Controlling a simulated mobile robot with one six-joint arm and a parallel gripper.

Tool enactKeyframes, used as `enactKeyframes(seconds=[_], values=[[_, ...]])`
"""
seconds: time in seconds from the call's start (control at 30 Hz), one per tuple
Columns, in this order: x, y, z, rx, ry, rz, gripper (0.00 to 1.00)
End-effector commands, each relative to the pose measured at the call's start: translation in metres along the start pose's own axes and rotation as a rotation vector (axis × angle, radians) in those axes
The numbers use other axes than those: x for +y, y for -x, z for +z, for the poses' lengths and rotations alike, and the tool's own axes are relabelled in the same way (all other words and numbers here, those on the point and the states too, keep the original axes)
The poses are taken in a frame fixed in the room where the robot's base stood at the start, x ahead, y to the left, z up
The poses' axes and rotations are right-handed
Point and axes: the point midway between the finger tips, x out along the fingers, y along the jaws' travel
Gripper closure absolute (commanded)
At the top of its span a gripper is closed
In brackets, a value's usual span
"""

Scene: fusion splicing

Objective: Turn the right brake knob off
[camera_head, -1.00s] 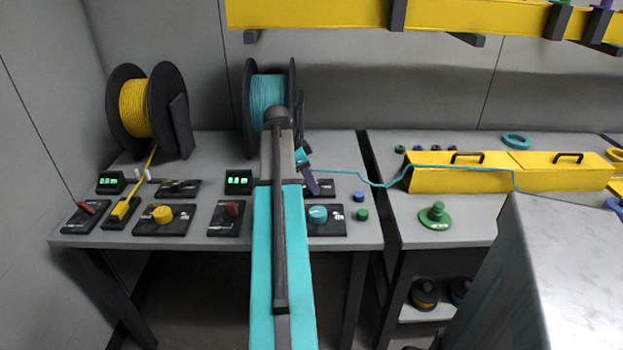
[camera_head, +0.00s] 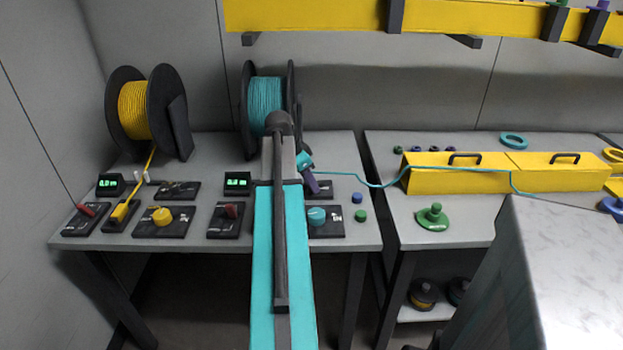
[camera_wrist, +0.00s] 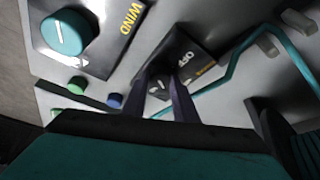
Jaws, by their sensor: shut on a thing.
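The right brake panel (camera_wrist: 195,58) is a small dark plate with "OFF" lettering in the wrist view. A dark knob with white marks (camera_wrist: 158,88), which I take to be the right brake knob, shows between the fingers. My gripper (camera_wrist: 166,85) points down at it and is shut on it. In the head view my gripper (camera_head: 314,186) is at the panel (camera_head: 327,190), behind the teal wind knob; the arm hides part of this area and the brake knob does not show there.
The teal wind knob (camera_wrist: 67,33) sits on its own panel nearby. Blue (camera_head: 357,197) and green (camera_head: 361,215) buttons lie to the right. Teal fiber (camera_head: 350,176) runs from near my gripper to the yellow box (camera_head: 455,180). The teal spool (camera_head: 266,100) stands behind the arm.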

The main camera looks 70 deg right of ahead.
Motion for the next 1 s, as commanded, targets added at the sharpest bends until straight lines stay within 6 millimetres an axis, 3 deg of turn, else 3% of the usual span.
enactKeyframes(seconds=[1.0], values=[[0.0017, 0.0029, 0.0014, -0.003, 0.759, -0.328, 0.96]])
